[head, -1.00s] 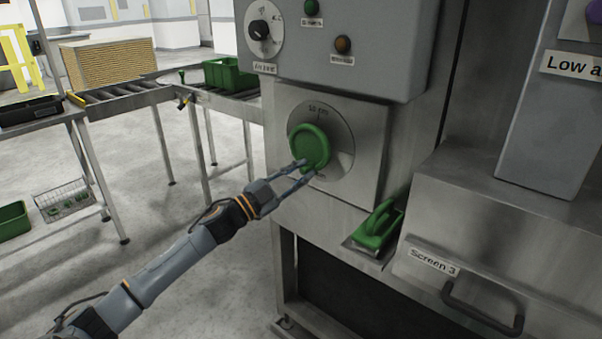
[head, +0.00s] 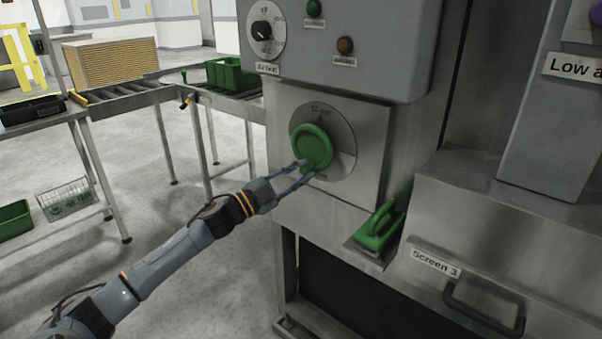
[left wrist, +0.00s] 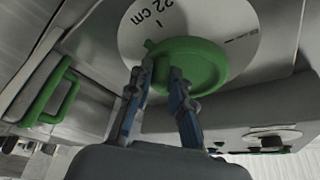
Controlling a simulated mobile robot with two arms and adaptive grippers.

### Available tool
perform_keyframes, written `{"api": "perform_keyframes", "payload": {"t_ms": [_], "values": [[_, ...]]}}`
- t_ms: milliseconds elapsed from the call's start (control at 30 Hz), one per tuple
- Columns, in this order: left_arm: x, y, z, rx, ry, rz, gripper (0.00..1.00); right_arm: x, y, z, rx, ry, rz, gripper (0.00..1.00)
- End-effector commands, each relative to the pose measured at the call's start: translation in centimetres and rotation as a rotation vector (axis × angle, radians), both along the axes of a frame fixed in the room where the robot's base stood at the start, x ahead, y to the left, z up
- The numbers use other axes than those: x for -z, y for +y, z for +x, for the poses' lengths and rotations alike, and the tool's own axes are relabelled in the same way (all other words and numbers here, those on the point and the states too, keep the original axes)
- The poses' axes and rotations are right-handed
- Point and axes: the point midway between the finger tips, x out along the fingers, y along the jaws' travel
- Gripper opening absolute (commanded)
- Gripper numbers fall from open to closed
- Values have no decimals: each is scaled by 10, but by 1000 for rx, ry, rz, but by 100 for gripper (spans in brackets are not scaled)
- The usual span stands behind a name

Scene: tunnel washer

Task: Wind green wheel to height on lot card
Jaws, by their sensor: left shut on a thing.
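The green wheel (head: 314,146) is mounted on a round grey dial (head: 341,138) on the machine's front panel. My left gripper (head: 303,167) is shut on the wheel's lower rim. In the left wrist view the gripper (left wrist: 158,84) has its two fingers at the edge of the green wheel (left wrist: 196,62). The dial plate (left wrist: 205,22) there carries a mark and a printed number that appears to read 22 cm, seen at an angle. The lot card cannot be made out in either view. My right gripper is not in view.
A green-handled tool (head: 378,232) sits on a small ledge right of the wheel. A control box (head: 335,45) with a black knob overhangs the wheel. A drawer labelled Screen 3 (head: 434,263) is at lower right. Open floor lies left, before the roller conveyor (head: 120,88).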

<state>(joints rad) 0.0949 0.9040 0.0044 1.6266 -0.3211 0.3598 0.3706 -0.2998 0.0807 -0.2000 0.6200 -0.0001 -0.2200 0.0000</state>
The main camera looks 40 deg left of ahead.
Motion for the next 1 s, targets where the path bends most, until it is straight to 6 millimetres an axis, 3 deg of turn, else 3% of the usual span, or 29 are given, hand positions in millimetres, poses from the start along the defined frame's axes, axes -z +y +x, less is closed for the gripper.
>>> {"api": "perform_keyframes", "payload": {"t_ms": [1000], "values": [[-6,9,2,-14,-12,78,0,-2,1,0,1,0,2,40]]}}
